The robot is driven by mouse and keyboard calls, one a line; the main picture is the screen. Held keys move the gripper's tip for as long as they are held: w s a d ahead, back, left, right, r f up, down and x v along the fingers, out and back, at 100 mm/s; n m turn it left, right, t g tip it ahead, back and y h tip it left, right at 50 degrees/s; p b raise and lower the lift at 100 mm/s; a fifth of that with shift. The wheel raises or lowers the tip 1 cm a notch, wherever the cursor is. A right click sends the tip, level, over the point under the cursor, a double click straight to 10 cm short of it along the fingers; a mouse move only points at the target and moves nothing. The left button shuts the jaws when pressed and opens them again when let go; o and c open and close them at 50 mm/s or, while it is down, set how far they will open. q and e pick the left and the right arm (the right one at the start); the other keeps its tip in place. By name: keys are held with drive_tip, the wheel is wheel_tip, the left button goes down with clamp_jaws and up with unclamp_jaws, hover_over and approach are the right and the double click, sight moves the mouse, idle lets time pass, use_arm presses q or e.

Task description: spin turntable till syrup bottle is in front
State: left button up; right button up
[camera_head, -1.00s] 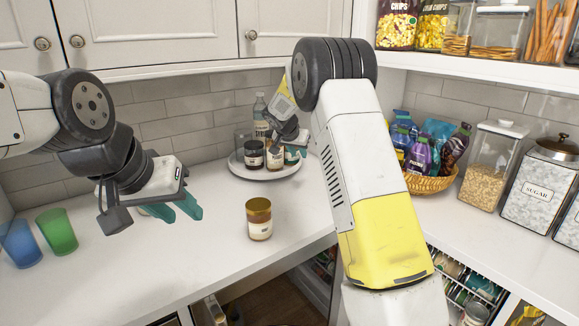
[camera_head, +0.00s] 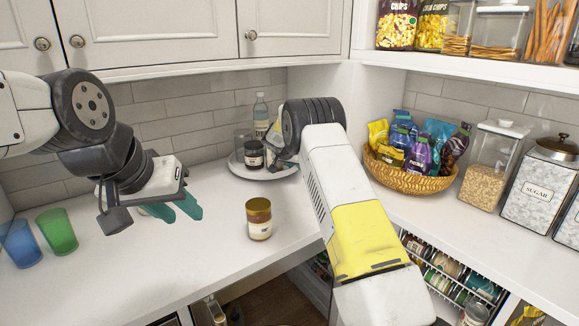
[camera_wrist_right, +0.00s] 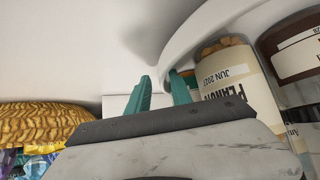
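The syrup bottle (camera_head: 260,112), clear with a pale label, stands at the back of the round white turntable (camera_head: 250,172). A dark jar with a black lid (camera_head: 254,156) stands nearer the front, beside a clear glass (camera_head: 242,138). In the right wrist view, a peanut jar (camera_wrist_right: 238,72) stands on the turntable, whose rim (camera_wrist_right: 176,45) curves close to my right gripper (camera_wrist_right: 160,80). Its teal fingers are apart, with the rim edge at or between the tips; contact is unclear. My arm hides this gripper in the head view. My left gripper (camera_head: 175,208) is open and empty over the counter.
A green cup (camera_head: 57,231) and a blue cup (camera_head: 20,243) are at the left. A wicker basket of snack bags (camera_head: 408,178) is right of my right arm. The counter's middle left is clear.

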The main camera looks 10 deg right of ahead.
clamp_jaws()
